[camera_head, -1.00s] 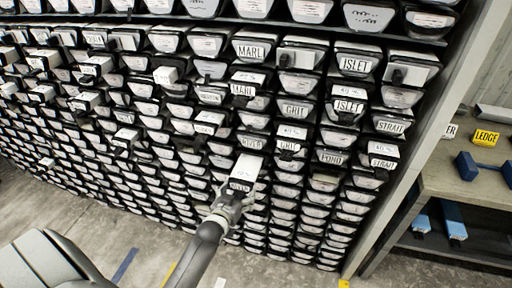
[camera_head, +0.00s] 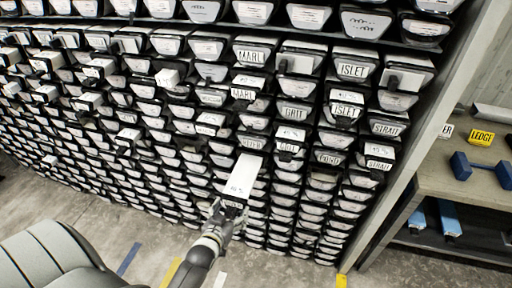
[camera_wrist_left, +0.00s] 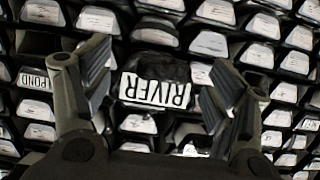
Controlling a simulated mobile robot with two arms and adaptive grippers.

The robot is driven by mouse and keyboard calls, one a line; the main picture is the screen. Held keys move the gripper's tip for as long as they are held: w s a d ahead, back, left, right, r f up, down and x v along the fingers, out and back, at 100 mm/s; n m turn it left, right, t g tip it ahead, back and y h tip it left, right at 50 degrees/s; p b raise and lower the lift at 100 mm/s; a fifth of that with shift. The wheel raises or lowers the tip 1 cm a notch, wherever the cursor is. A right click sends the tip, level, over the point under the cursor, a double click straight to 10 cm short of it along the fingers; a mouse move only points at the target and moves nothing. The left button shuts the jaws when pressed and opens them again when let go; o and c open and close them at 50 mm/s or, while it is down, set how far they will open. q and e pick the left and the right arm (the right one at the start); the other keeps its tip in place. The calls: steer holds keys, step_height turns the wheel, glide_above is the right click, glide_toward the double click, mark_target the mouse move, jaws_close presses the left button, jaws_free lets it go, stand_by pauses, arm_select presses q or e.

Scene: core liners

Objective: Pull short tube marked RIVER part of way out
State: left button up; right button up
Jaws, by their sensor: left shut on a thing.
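The short tube marked RIVER (camera_head: 243,172) sticks out of the rack low in the middle of the head view, its long white top showing. Its back end is still in the rack. In the left wrist view its black front with the white RIVER label (camera_wrist_left: 155,90) lies between the two fingers. My left gripper (camera_head: 229,207) is shut on the tube's outer end; it also shows in the left wrist view (camera_wrist_left: 155,77). My right gripper is not in view.
The rack holds many close rows of tubes, and a few others stick out, such as a white one (camera_head: 166,77). A grey shelf bench (camera_head: 465,185) at the right bears a yellow LEDGE block (camera_head: 481,138) and a blue dumbbell-like thing (camera_head: 482,166). Open floor lies in front.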

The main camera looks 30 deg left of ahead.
arm_select(q)
steer(key=shift+s+d, duration=0.15)
steer(key=shift+s, duration=0.4)
steer(key=o, duration=1.8)
steer(key=shift+o, duration=0.2)
steer(key=shift+s+f, duration=0.15)
steer(key=shift+f, duration=0.1)
steer(key=v, duration=1.2)
steer(key=shift+r, duration=0.25)
